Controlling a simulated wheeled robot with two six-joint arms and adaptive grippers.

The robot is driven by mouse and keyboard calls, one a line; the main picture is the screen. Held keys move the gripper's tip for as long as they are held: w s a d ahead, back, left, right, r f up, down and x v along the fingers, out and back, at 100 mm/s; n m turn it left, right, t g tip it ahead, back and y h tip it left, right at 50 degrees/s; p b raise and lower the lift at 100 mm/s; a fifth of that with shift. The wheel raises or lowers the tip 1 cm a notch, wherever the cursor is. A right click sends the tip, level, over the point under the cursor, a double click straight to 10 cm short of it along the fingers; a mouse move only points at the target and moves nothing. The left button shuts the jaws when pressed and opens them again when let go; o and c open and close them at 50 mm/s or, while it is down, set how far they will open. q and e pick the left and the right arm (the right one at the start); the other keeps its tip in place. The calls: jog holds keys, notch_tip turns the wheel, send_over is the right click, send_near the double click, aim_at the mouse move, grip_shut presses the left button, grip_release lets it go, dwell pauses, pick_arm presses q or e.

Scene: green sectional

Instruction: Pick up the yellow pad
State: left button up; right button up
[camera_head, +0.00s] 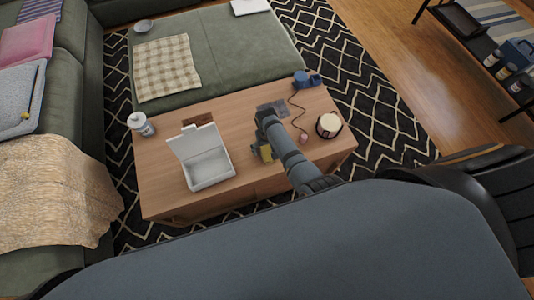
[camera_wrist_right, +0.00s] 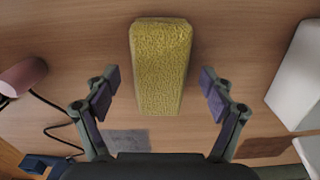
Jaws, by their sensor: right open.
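The yellow pad (camera_wrist_right: 160,62) is a rough-textured block on the wooden coffee table (camera_head: 157,187). In the right wrist view my right gripper (camera_wrist_right: 158,82) is open, with one finger on each side of the pad and a clear gap on both sides. The pad reaches beyond the fingertips toward the top of that view. My left gripper is not in view.
A white box with a raised lid (camera_head: 209,171) stands left of the pad. A round dark-rimmed item (camera_head: 329,125), a pink cylinder (camera_wrist_right: 22,76) with a cord, and a grey flat piece (camera_wrist_right: 128,140) lie nearby.

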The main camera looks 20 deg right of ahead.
jog(key=shift+f, duration=0.25)
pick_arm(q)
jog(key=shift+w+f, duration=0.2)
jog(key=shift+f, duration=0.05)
pick_arm(e)
jog(key=c, duration=1.1)
pick_arm(q)
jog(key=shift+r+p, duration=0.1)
jog(key=shift+p, duration=0.2)
pick_arm(e)
jog(key=shift+r, duration=0.1)
jog(key=shift+c, duration=0.2)
